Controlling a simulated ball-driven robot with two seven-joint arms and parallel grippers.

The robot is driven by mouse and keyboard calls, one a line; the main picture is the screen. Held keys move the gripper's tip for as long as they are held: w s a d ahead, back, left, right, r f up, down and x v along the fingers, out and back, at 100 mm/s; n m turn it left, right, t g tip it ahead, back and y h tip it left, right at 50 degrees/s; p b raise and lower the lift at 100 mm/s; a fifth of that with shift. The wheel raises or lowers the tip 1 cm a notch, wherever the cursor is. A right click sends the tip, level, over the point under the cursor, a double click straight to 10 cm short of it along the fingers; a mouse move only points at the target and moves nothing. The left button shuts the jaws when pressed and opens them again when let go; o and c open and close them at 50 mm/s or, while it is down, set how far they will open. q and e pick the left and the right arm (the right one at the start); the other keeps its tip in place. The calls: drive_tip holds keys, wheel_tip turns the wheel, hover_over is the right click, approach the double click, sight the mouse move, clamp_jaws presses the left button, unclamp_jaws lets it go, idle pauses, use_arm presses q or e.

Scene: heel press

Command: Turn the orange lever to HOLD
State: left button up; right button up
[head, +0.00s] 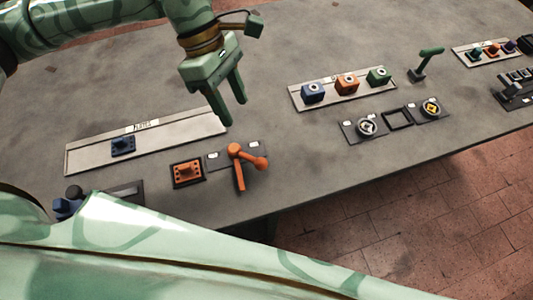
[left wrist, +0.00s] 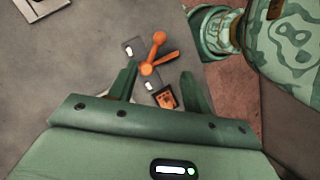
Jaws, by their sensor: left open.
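The orange lever (head: 240,172) stands on a dark plate at the table's near edge. It has a round hub, an arm ending in a ball knob, and a flat bar pointing toward the near edge. Small white labels sit on the plate, too small to read. My left gripper (head: 234,124) is open and empty above the table, just beyond the lever and apart from it. In the left wrist view the lever (left wrist: 148,67) shows ahead of the open fingers of my left gripper (left wrist: 158,72). My right gripper is not in view.
An orange block in a dark frame (head: 187,173) sits left of the lever. A pale tray (head: 85,156) with a blue block lies behind it. Right of centre are a tray with coloured blocks (head: 346,85), round dials (head: 367,126) and a green lever (head: 425,63). Bare table lies between.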

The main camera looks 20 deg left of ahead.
sight(259, 159)
use_arm(q)
drive_tip(key=b+x, duration=0.3)
drive_tip(key=x, duration=1.2)
drive_tip(key=shift+d+f, duration=0.1)
drive_tip(key=shift+f, duration=0.15)
clamp_jaws()
drive_tip(key=shift+s, duration=0.1)
